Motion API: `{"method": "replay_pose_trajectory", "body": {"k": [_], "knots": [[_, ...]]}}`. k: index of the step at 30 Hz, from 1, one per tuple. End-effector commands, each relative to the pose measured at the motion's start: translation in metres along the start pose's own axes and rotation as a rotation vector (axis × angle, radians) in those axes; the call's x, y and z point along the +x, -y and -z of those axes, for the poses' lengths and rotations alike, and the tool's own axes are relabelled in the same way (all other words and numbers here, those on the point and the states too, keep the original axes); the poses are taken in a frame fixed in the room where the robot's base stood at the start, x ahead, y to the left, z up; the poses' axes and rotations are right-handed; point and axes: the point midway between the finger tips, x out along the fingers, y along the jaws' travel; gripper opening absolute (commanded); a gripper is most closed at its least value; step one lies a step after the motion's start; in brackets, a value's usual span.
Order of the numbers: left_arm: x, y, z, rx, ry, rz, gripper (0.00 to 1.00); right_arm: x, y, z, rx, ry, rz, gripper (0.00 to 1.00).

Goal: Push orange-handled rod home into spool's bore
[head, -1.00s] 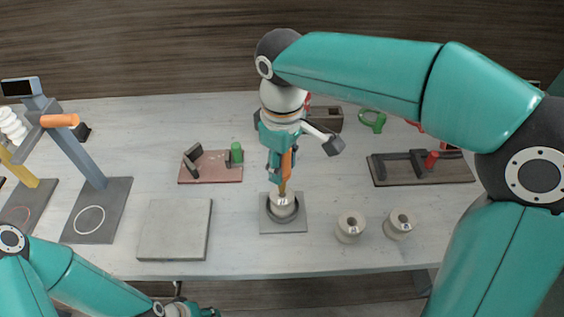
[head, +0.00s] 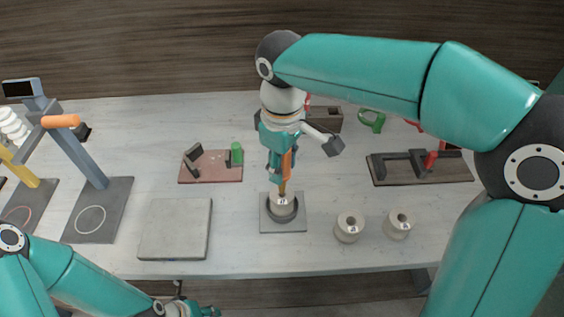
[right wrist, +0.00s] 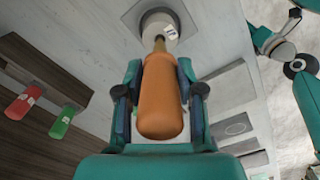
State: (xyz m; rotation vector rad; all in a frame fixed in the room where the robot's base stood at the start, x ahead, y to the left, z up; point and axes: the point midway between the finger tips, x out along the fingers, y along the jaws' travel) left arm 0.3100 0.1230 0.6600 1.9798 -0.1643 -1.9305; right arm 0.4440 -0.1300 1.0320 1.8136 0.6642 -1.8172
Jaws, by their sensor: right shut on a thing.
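The orange-handled rod (head: 287,163) is upright over the middle of the table, and its brass shaft points down at the spool (head: 281,207). My right gripper (head: 282,172) is shut on the rod's orange handle, which also shows between the fingers in the right wrist view (right wrist: 161,95). The shaft's lower end meets the spool's top; how deep it sits in the bore is hidden. My left gripper (head: 205,311) is only partly in view at the bottom edge.
Two more white spools (head: 350,226) (head: 398,223) stand right of the plate. A grey slab (head: 175,230) lies to its left. A reddish fixture board (head: 210,168) and a dark fixture board (head: 420,170) lie farther back. The table's front edge is close.

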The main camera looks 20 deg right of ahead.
Motion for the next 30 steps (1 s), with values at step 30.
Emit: {"method": "replay_pose_trajectory", "body": {"k": [30], "knots": [[0.008,0.003,0.0,0.0,0.0,0.0,0.4,0.011,0.0,0.0,0.0,-0.001,0.0,0.0]]}}
